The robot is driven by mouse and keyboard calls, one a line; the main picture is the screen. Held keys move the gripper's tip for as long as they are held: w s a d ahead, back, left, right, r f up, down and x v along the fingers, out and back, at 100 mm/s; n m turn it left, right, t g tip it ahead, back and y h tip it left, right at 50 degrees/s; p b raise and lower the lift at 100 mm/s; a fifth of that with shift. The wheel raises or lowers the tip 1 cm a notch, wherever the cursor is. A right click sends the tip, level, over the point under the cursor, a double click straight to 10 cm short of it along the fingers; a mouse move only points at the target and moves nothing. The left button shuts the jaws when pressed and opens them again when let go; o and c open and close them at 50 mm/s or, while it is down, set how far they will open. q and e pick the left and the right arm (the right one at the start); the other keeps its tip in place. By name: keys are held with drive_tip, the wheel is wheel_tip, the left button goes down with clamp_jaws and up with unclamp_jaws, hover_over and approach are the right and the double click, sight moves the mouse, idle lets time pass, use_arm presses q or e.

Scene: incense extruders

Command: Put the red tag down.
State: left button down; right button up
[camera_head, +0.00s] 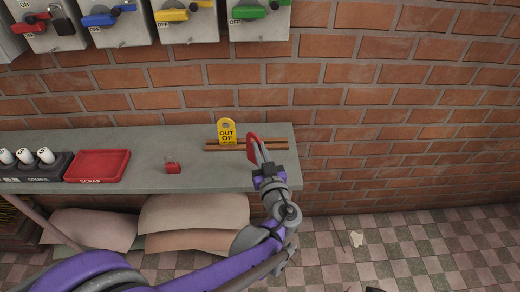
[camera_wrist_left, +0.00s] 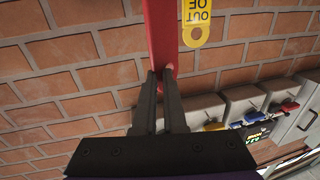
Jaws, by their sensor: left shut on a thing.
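The red tag (camera_head: 252,148) is in my left gripper (camera_head: 261,158), seen nearly edge-on above the right end of the grey shelf (camera_head: 145,145). In the left wrist view the red tag (camera_wrist_left: 162,28) stands out beyond the two dark fingertips of the left gripper (camera_wrist_left: 161,76), which are shut on it. A yellow tag (camera_head: 226,132) reading "OUT OF" stands upright at the wooden rails (camera_head: 230,148), just left of the red tag; it also shows in the left wrist view (camera_wrist_left: 196,20). I cannot tell whether the red tag touches the rails.
A small red padlock-like thing (camera_head: 173,168) sits mid-shelf. A red tray (camera_head: 125,154) marked "SCRAP" and a dark holder with white pieces (camera_head: 50,174) are at left. Switch boxes (camera_head: 190,32) with coloured handles hang on the brick wall (camera_head: 400,80). Bare shelf lies between padlock and rails.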

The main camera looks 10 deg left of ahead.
use_arm(q)
drive_tip(key=shift+f, duration=0.55)
drive_tip(key=c, duration=1)
unclamp_jaws()
